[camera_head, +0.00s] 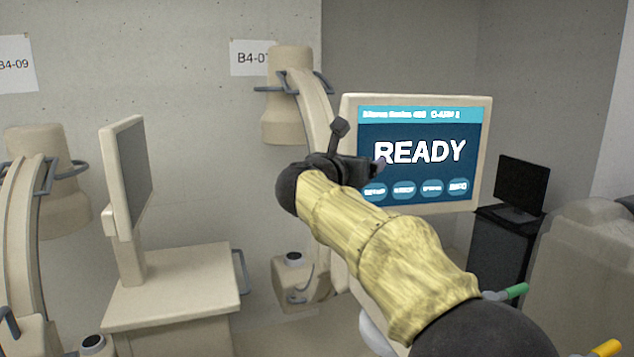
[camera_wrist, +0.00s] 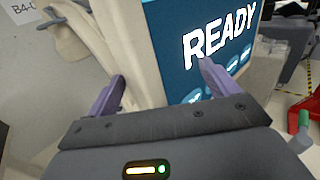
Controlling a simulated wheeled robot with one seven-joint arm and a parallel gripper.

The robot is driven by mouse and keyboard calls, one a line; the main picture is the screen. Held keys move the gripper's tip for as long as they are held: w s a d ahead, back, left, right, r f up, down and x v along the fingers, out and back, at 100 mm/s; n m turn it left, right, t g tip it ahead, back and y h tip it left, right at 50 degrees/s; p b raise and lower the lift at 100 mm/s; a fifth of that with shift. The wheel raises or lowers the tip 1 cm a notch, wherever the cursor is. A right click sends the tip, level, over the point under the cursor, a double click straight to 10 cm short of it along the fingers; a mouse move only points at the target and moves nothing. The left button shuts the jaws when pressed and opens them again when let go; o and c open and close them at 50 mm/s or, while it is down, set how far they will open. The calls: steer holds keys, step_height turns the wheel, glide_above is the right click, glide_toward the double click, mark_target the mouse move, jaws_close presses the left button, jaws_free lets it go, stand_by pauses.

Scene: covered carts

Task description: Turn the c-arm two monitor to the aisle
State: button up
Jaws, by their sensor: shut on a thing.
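The c-arm two monitor (camera_head: 440,120) has a cream frame and a blue screen reading READY. Its header is small and ends in what looks like C-ARM 2. The screen faces my head camera. My gripper (camera_head: 372,165) is at the monitor's left edge, partly hidden behind my wrist. In the wrist view, the purple fingers of my gripper (camera_wrist: 162,88) straddle the monitor's side edge, one finger on the screen side and one behind. It is shut on that edge of the monitor (camera_wrist: 154,12).
Another monitor (camera_head: 126,180) stands turned nearly edge-on on a cream cart (camera_head: 170,285) at left. A c-arm (camera_head: 292,95) stands behind the gripped monitor. A black monitor (camera_head: 522,186) and a covered cart (camera_head: 580,260) are at right. The concrete wall (camera_head: 180,70) closes the back.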

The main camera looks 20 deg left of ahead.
steer(key=s+a+b, duration=0.2)
steer(key=s+b, duration=0.5)
steer(key=s, duration=0.8)
steer(key=shift+s+a+r, duration=0.15)
steer(key=shift+s+a, duration=0.15)
steer(key=shift+s, duration=0.05)
steer(key=shift+s, duration=0.1)
